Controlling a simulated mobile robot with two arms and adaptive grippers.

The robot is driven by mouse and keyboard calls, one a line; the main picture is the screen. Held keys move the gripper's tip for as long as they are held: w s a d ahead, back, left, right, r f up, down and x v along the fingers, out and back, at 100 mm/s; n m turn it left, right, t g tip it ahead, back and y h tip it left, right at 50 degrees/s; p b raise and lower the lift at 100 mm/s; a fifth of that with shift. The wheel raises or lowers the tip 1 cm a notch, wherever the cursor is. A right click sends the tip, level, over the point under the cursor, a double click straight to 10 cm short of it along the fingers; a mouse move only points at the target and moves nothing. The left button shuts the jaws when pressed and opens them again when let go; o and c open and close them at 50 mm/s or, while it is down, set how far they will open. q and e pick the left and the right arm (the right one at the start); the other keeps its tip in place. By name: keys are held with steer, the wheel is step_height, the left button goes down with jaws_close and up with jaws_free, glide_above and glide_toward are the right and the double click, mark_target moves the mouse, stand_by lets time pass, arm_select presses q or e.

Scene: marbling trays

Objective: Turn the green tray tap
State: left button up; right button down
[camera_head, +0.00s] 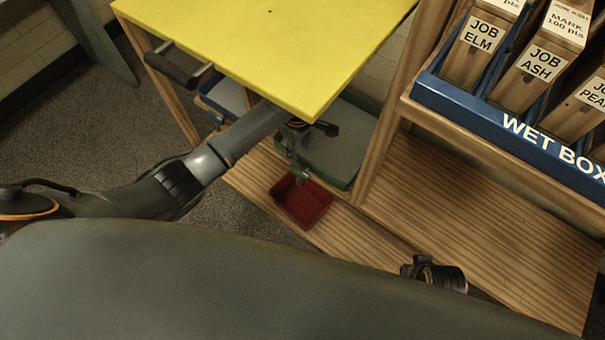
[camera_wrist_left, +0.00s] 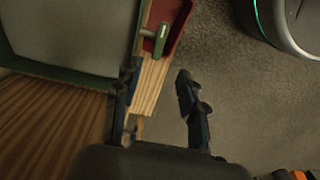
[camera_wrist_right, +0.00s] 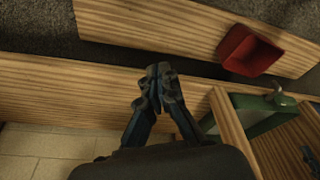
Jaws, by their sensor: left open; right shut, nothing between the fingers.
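The green tray (camera_head: 349,181) stands on the wooden shelf under the yellow top, partly hidden by it and my left arm. Its tap shows at the front edge in the head view (camera_head: 303,176), above a red bin (camera_head: 302,203). In the left wrist view the tap's green handle (camera_wrist_left: 161,40) lies just beyond the fingertips, in front of the red bin (camera_wrist_left: 178,14). My left gripper (camera_wrist_left: 158,76) is open and empty, apart from the handle. My right gripper (camera_wrist_right: 158,72) is shut and empty, away from the tap (camera_wrist_right: 279,96), which shows at right in its view.
A yellow top (camera_head: 270,40) overhangs the tray. A blue tray (camera_head: 207,103) sits to the left on the same shelf. A blue "WET BOX" rack (camera_head: 470,108) with several labelled job boxes stands at right. The wooden surface (camera_head: 450,200) below it is clear.

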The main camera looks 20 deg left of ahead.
arm_select(q)
steer(key=b, duration=0.4)
glide_toward(299, 171)
step_height(299, 171, down, 5)
steer(key=shift+f, duration=0.15)
arm_select(e)
steer(key=w+v, duration=0.1)
steer(key=v, duration=1)
arm_select(q)
steer(key=shift+f+b, duration=0.35)
steer(key=shift+f, duration=0.5)
step_height(299, 171, down, 2)
steer(key=shift+f+b, duration=0.1)
steer(key=shift+b, duration=0.35)
steer(key=shift+f, duration=0.25)
arm_select(e)
steer(key=w+t, duration=0.2)
steer(key=w+a+t, duration=0.1)
steer(key=w, duration=0.1)
steer(key=shift+w+f+y, duration=0.15)
steer(key=shift+f+y, duration=0.05)
steer(key=shift+y, duration=0.1)
arm_select(q)
jaws_close()
